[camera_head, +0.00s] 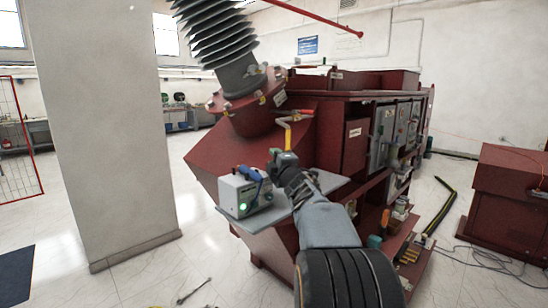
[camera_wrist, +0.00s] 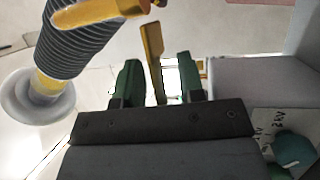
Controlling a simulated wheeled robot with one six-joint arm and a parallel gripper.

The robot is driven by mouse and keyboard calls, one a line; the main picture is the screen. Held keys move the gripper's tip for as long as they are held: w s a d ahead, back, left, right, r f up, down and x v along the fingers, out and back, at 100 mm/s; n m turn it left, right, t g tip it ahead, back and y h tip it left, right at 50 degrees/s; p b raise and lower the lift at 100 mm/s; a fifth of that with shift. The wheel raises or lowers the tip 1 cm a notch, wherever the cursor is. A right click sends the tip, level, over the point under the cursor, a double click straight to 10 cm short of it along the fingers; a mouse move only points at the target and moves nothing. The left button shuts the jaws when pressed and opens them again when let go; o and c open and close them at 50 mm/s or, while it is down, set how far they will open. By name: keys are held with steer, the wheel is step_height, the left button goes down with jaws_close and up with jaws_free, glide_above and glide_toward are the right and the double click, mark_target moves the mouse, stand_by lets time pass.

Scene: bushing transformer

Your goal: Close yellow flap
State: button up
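The yellow flap (camera_head: 288,139) is a narrow upright lever under a bent pipe on the side of the dark red transformer. In the wrist view the yellow flap (camera_wrist: 154,58) stands between the two green fingers, with a gap on each side. My gripper (camera_head: 279,156) is just below the flap in the head view. The fingers of my gripper (camera_wrist: 158,82) are apart and hold nothing. The flap's lower end is hidden behind the gripper's dark body.
A grey box with a green light (camera_head: 240,194) and a blue-handled tool (camera_head: 250,174) sit on a shelf (camera_head: 290,205) left of my arm. The ribbed bushing (camera_head: 215,38) rises above. Grey cabinets (camera_head: 385,130) stand right.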

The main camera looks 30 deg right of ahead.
steer(key=shift+w, duration=0.25)
steer(key=shift+c, duration=0.3)
jaws_close()
steer(key=shift+s+d+r, duration=0.1)
steer(key=shift+r, duration=0.05)
steer(key=d+n+g+y+p, duration=0.1)
steer(key=n+g+y+p, duration=0.2)
steer(key=y, duration=0.4)
steer(key=s+d+n+g+y+p, duration=0.1)
steer(key=d+n+g+y+p, duration=0.1)
steer(key=n+y+p, duration=0.4)
steer(key=s+d+n+g+y+p, duration=0.1)
steer(key=n+g+y+p, duration=0.3)
steer(key=y, duration=0.4)
steer(key=shift+s+d+n+g+y+p, duration=0.2)
steer(key=shift+d+n+g+y+p, duration=0.15)
steer(key=shift+n+g, duration=0.4)
steer(key=shift+n, duration=0.25)
